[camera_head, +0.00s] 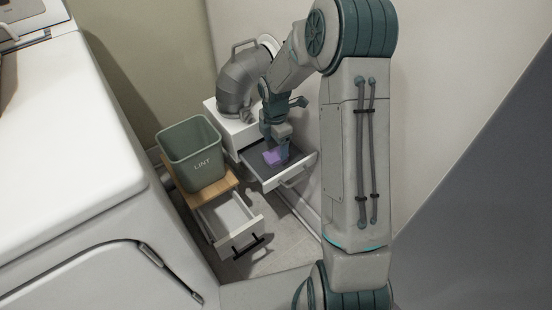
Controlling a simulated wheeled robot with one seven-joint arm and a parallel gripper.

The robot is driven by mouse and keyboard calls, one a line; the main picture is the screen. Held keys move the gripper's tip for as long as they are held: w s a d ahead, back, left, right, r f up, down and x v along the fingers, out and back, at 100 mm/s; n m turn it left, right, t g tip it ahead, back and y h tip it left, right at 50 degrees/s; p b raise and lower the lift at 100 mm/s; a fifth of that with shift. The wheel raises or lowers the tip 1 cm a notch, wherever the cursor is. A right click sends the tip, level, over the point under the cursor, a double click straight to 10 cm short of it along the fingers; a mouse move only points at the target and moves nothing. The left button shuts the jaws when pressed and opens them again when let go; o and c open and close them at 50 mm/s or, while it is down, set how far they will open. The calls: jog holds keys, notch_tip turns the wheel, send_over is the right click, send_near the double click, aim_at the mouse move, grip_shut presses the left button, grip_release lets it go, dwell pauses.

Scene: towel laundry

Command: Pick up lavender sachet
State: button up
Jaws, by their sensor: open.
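The lavender sachet (271,158) is a small purple packet lying in the open upper drawer (258,173), which has a dark bottom. My gripper (276,150) reaches down into that drawer, with its fingers at the sachet. It is open. One finger shows at the right side of the sachet; the fingertips are small in this view, and I cannot tell whether they touch it.
A grey-green bin marked LINT (203,170) stands on a wooden-topped cabinet at left. Its lower drawer (230,222) is open and looks empty. A grey duct pipe (240,82) stands behind the drawer. A white machine (70,150) fills the left; a wall is close at right.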

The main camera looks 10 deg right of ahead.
aim_at(274, 155)
jog(key=f+b, duration=0.1)
jog(key=f, duration=0.1)
jog(key=f+b, duration=0.1)
jog(key=f, duration=0.2)
jog(key=shift+s+a, duration=0.1)
jog(key=shift+a, duration=0.1)
jog(key=shift+r, duration=0.1)
jog(key=c, duration=1)
jog(key=shift+c, duration=0.2)
